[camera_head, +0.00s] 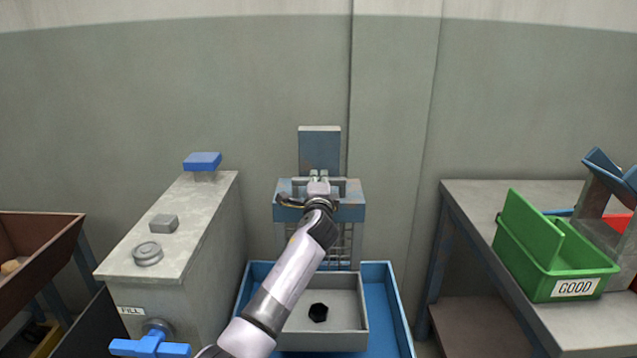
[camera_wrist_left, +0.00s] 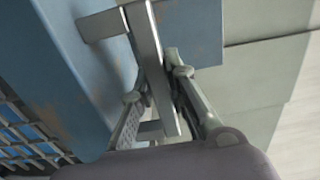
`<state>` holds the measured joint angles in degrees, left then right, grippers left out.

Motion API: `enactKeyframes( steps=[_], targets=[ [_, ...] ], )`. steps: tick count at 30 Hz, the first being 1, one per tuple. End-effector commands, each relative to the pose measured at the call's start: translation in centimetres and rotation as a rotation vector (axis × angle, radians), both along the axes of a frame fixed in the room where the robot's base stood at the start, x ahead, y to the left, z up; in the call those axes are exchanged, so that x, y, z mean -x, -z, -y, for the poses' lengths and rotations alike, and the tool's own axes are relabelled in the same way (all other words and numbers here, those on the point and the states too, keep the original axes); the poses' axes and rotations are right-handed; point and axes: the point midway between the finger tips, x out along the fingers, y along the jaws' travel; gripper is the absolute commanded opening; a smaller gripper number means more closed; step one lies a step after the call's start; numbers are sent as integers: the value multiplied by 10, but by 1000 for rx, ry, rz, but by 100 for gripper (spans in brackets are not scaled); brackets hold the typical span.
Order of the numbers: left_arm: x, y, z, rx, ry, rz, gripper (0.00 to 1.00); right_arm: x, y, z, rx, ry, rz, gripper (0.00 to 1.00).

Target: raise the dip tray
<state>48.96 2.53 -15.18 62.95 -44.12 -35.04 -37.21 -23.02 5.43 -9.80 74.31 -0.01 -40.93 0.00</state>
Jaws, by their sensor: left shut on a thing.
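My left gripper (camera_head: 318,180) is at a worn blue frame (camera_head: 348,211) in the middle of the head view, probably the dip tray. In the left wrist view my gripper (camera_wrist_left: 157,78) is shut on a flat grey metal bar (camera_wrist_left: 148,45), one finger on each side. The bar stands off the blue body (camera_wrist_left: 75,85) on a bracket. Wire mesh (camera_head: 338,248) hangs below the frame, and mesh also shows in the left wrist view (camera_wrist_left: 25,135). My arm hides part of the frame. My right gripper is not in view.
Below sits a blue tub (camera_head: 393,300) with a grey tray (camera_head: 350,330) holding a black hexagonal piece (camera_head: 318,312). A grey cabinet (camera_head: 190,225) with a blue valve handle (camera_head: 150,345) stands left. A green bin (camera_head: 535,245) marked GOOD is on the right bench (camera_head: 470,205).

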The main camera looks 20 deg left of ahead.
Motion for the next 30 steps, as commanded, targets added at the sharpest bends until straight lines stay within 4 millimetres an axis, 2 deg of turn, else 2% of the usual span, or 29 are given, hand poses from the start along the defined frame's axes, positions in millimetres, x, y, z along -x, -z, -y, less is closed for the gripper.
enactKeyframes(
  steps=[1,7,8,17,30],
  targets=[
    [-1,-9,1,-2,3,14,0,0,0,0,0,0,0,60],
    [0,-10,0,-2,2,16,0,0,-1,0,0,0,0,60],
    [0,-10,0,-3,2,17,15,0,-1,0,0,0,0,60],
    [0,-7,0,-2,2,12,35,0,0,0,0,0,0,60],
    [6,-3,2,-2,0,6,35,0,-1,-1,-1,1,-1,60]
  ],
)
